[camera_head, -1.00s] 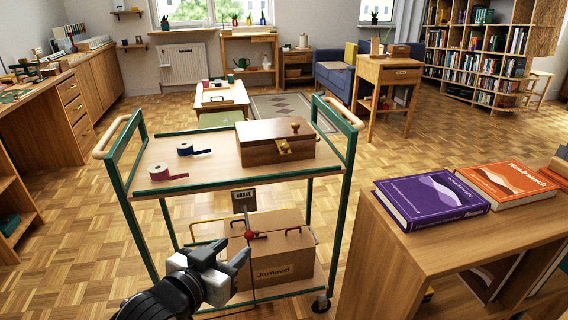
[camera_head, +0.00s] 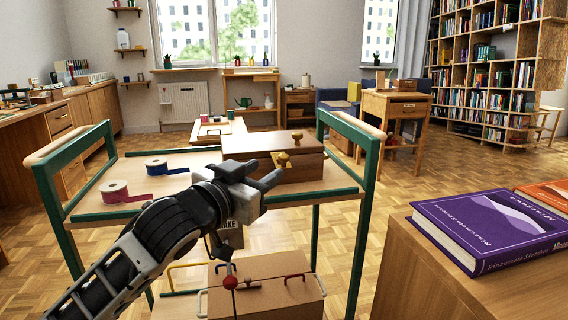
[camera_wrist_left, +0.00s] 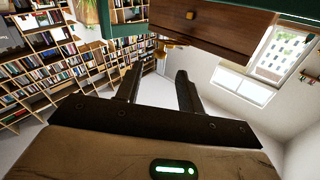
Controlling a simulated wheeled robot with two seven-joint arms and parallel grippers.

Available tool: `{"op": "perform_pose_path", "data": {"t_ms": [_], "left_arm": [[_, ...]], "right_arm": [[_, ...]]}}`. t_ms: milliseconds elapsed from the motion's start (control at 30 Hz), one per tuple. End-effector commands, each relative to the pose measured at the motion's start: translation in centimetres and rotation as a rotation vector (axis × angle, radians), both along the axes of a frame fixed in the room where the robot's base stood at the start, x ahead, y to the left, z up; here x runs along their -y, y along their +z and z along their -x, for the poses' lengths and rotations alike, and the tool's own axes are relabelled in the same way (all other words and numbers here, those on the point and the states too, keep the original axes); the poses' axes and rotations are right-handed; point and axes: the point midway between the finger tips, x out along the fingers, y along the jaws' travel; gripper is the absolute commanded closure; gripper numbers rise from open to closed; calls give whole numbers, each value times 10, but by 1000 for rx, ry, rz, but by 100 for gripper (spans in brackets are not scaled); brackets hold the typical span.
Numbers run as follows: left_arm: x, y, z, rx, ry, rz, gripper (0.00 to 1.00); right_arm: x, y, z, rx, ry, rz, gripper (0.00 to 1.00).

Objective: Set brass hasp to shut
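The brass hasp (camera_head: 283,160) is at the upper front of the closed wooden box (camera_head: 310,168) on the green-framed cart. A round brass knob (camera_head: 297,138) stands on the lid. My left gripper (camera_head: 265,177) is in front of the box, to the left of and below the hasp, touching nothing that I can see. The left wrist view shows its two fingers (camera_wrist_left: 158,82) apart and empty. The hasp's exact angle is unclear. My right gripper is out of view.
A carton (camera_head: 275,290) sits on the lower shelf, near a red-knobbed rod (camera_head: 231,282). A wooden cabinet with a purple book (camera_head: 490,230) stands at the right.

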Motion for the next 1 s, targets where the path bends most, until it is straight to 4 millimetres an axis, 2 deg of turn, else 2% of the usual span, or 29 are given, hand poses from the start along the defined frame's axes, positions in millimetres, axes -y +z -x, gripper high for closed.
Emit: {"op": "perform_pose_path", "data": {"t_ms": [33, 200, 400, 600, 833, 867, 967, 1000], "left_arm": [[6, -1, -11, 0, 0, 1, 62], [20, -1, -43, 0, 0, 1, 62], [32, -1, -68, 1, 0, 0, 62], [36, 0, -76, 0, 0, -1, 62], [36, 0, -77, 0, 0, 0, 62], [36, 0, -77, 0, 0, 0, 67], [36, 0, -77, 0, 0, 0, 95], [36, 0, -77, 0, 0, 0, 100]], "right_arm": [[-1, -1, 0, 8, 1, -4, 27], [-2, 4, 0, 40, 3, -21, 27], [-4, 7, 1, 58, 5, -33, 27], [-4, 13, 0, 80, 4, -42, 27], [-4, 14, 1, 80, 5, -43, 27], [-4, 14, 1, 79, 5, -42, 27], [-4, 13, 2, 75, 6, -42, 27], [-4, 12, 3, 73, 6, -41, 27]]}}
